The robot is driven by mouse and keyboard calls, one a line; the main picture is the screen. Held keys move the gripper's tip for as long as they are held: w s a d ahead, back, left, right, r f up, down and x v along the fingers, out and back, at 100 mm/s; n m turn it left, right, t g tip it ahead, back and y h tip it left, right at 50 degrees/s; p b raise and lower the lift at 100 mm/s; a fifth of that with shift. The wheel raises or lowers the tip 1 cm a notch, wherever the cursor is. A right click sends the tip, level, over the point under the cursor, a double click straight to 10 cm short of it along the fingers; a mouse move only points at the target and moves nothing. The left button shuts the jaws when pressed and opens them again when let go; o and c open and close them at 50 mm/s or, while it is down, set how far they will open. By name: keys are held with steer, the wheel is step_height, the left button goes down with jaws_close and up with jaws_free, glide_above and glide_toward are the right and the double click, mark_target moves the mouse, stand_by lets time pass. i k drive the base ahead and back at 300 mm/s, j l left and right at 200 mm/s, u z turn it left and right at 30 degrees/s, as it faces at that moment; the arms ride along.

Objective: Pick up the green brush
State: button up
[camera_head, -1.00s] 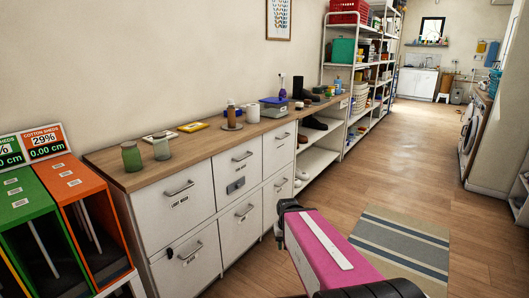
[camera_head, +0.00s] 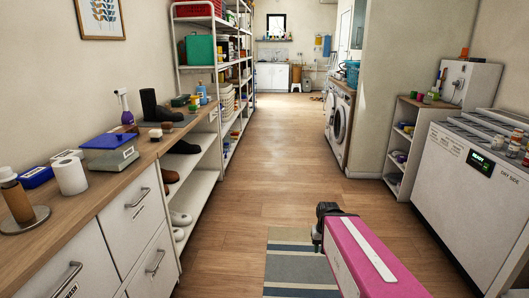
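I cannot make out a green brush for certain. A small green item (camera_head: 194,104) sits at the far end of the wooden counter (camera_head: 60,232), near a blue bottle (camera_head: 201,92) and black boots; it is too small to tell what it is. My pink arm link shows at the lower right, above the floor and mat. My gripper's fingers are not visible.
White drawers (camera_head: 125,205) run under the counter on the left, with a tall shelf rack (camera_head: 190,20) beyond. A white machine (camera_head: 455,190) stands at the right. The wooden floor (camera_head: 280,160) between is clear, with a striped mat (camera_head: 290,270).

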mark_target(193, 108)
steer(key=i+u, duration=0.1)
steer(key=i, duration=0.65)
steer(key=i+l, duration=0.2)
steer(key=i, duration=0.55)
steer(key=j+u, duration=0.05)
